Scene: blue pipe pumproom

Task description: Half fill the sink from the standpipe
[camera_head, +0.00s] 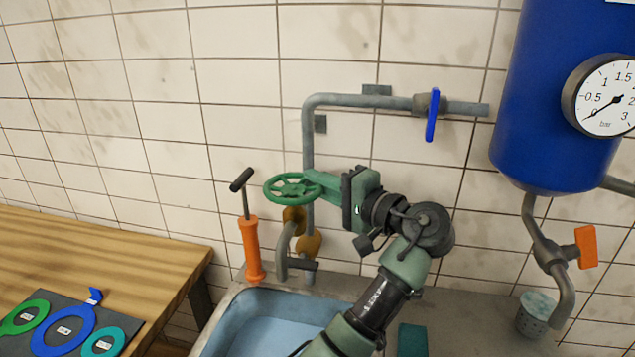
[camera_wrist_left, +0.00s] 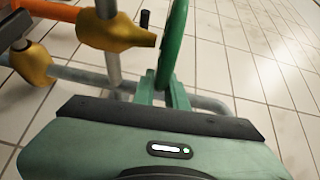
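The green handwheel (camera_head: 288,188) sits on the grey standpipe (camera_head: 309,150) by the tiled wall. My left gripper (camera_head: 324,183) comes in from the right with its fingers at the wheel's near right rim. In the left wrist view, the wheel (camera_wrist_left: 176,45) stands edge-on between the fingertips (camera_wrist_left: 163,90), which look closed on its rim. Below the wheel are brass fittings (camera_head: 293,218) and a grey downturned spout (camera_head: 283,250) at the sink's back edge. The blue sink (camera_head: 262,303) is partly hidden by my arm. Its light blue inside may be water; I cannot tell the level. My right gripper is out of view.
An orange hand pump (camera_head: 251,250) stands left of the spout. A blue lever (camera_head: 432,115) is on the upper pipe. A blue tank (camera_head: 552,110) with a gauge (camera_head: 604,96) and an orange-handled valve (camera_head: 585,247) is right. A wooden table (camera_head: 110,262) holds coloured rings.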

